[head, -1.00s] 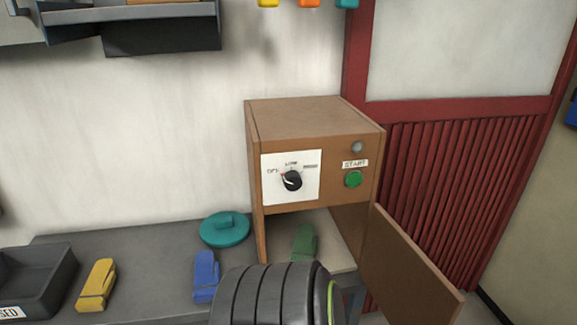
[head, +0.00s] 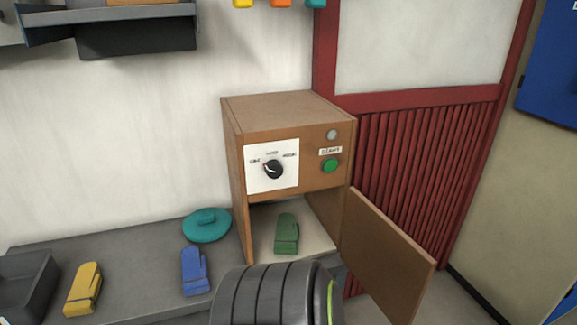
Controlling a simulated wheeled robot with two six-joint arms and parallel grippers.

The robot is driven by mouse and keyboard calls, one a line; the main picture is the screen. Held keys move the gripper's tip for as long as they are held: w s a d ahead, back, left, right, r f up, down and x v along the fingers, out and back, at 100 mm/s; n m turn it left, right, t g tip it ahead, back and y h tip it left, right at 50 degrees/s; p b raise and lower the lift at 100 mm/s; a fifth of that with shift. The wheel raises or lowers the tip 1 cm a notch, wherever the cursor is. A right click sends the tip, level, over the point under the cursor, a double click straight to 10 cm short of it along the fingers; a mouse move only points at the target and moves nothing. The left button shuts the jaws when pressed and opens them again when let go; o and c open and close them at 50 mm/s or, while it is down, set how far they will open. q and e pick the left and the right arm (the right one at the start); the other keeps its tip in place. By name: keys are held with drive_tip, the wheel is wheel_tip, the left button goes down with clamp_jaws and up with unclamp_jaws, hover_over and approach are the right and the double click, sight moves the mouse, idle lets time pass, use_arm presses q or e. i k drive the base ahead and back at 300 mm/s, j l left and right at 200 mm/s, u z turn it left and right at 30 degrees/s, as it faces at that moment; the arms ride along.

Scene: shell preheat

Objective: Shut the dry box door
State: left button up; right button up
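The dry box (head: 290,112) is a brown wooden cabinet on the grey bench. Its front has a black dial (head: 273,169) on a white plate, a green button (head: 331,166) labelled START and a grey round lamp (head: 332,135). The dry box door (head: 388,258) stands wide open, hinged on the right and swung out toward me. A dark ribbed part of my own body covers the bottom middle. Neither of my grippers shows.
On the grey bench (head: 135,255) are a blue piece (head: 195,270), a yellow piece (head: 83,289), a teal round lid (head: 207,224) and a dark tray (head: 26,285) at left. A shelf (head: 110,14) hangs at upper left. Floor shows right of the door.

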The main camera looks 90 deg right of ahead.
sight(397, 272)
drive_tip(key=j+z, duration=0.1)
drive_tip(key=z, duration=0.3)
drive_tip(key=j+z, duration=0.1)
drive_tip(key=z, duration=0.3)
drive_tip(key=j+z, duration=0.15)
drive_tip(key=z, duration=0.25)
drive_tip(key=j+z, duration=0.1)
drive_tip(key=z, duration=0.3)
